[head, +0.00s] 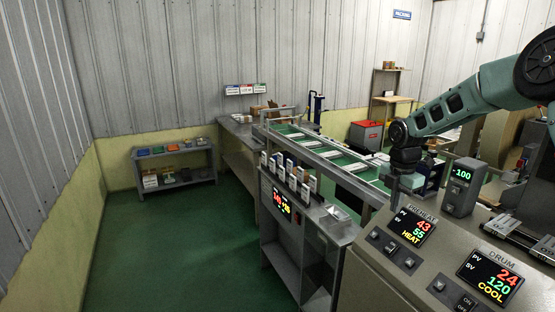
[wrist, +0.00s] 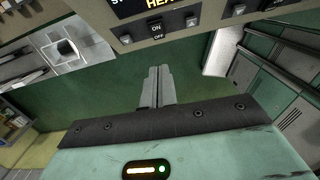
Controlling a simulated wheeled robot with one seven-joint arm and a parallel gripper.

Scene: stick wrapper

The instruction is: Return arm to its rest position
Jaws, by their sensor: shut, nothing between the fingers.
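My gripper (wrist: 158,88) shows in the wrist view with its two grey fingers pressed together and nothing between them. Below the fingers is open green floor. In the head view my teal arm reaches in from the right, and its wrist end hangs over the control panel (head: 385,272). The gripper's fingertips are hard to make out there. The panel's edge also shows at the top of the wrist view (wrist: 185,28), a little apart from the fingers.
A conveyor (head: 335,158) with pale packs runs behind the panel. A metal stand (head: 285,235) with several upright boxes is left of the panel. A low shelf (head: 175,165) stands by the left wall. The green floor (head: 190,250) at left is clear.

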